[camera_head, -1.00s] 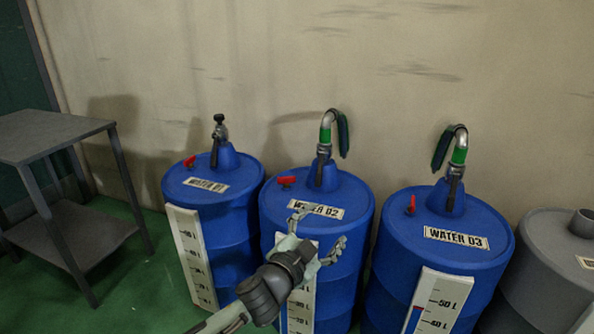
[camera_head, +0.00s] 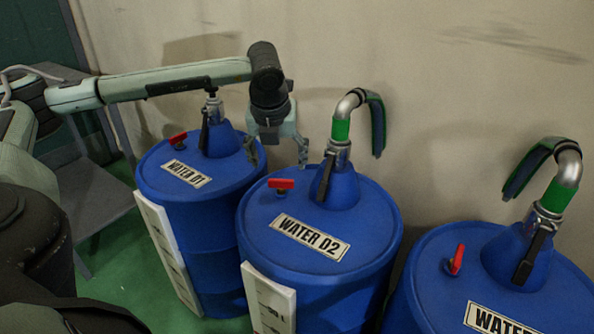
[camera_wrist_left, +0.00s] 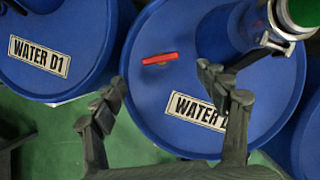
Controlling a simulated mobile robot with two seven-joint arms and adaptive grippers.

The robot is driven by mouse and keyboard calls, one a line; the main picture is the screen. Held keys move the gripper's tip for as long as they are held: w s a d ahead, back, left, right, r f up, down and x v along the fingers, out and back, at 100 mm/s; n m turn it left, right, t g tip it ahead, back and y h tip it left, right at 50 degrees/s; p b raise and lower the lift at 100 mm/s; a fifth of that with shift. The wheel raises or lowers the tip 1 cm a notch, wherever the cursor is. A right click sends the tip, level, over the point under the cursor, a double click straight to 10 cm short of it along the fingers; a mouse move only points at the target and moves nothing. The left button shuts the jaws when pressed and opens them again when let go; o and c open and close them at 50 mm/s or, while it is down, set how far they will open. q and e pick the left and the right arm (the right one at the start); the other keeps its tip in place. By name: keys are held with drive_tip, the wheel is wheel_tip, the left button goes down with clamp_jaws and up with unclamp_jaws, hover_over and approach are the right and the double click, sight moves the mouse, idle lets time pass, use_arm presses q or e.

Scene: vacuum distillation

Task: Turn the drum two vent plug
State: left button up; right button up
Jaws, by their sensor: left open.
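My left gripper (camera_head: 278,155) reaches in from the left, pointing down above the back left of drum two, apart from the plug. Its fingers are spread and empty. In the left wrist view the plug appears beyond the gap between the fingertips (camera_wrist_left: 160,84). My right gripper is not in view.
A third blue drum (camera_head: 440,290) stands right. Drum two's curved pipe (camera_head: 342,128) rises right of the gripper. A wall stands behind, a grey table (camera_head: 98,200) left.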

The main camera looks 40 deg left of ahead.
sight(281, 180)
use_arm(q)
drive_tip(key=x, duration=0.7)
drive_tip(key=shift+f, duration=0.1)
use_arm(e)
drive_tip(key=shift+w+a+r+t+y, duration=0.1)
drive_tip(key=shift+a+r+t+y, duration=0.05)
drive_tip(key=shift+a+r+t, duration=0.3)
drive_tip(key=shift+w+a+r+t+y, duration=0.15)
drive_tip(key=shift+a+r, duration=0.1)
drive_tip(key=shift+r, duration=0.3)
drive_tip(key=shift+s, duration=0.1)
use_arm(q)
drive_tip(key=shift+b, duration=0.3)
drive_tip(key=c, duration=1.2)
